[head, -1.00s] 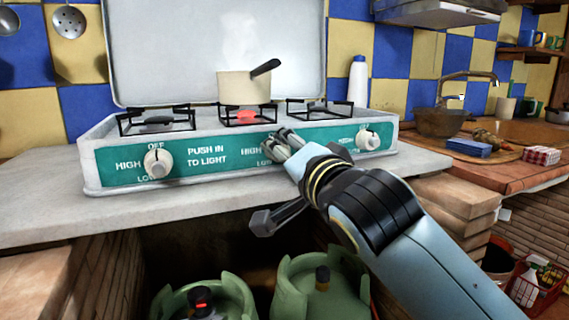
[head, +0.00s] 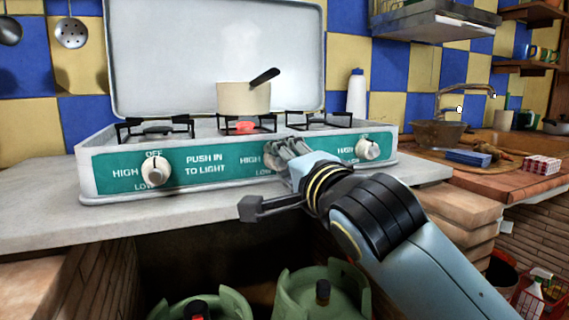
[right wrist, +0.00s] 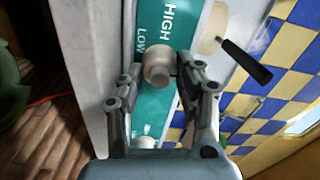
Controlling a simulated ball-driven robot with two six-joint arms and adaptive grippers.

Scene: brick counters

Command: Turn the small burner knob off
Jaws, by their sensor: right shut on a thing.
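A white stove (head: 84,168) with a green front panel has three white knobs: left (head: 155,171), right (head: 367,149) and a middle one. The middle knob is mostly hidden by my gripper in the head view. It shows in the right wrist view as a round white knob (right wrist: 158,62) between the two fingers. My right gripper (head: 278,156) is at the panel, shut on this middle knob; the fingers also show in the right wrist view (right wrist: 159,76). A cream pot (head: 243,98) stands on the middle burner, with a red glow (head: 246,127) under it. My left gripper is not in view.
Green gas cylinders (head: 300,296) stand below the stone counter (head: 40,215). A white bottle (head: 356,95) stands behind the stove at the right. The wooden counter (head: 500,180) at the right holds a bowl (head: 435,133) and small boxes.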

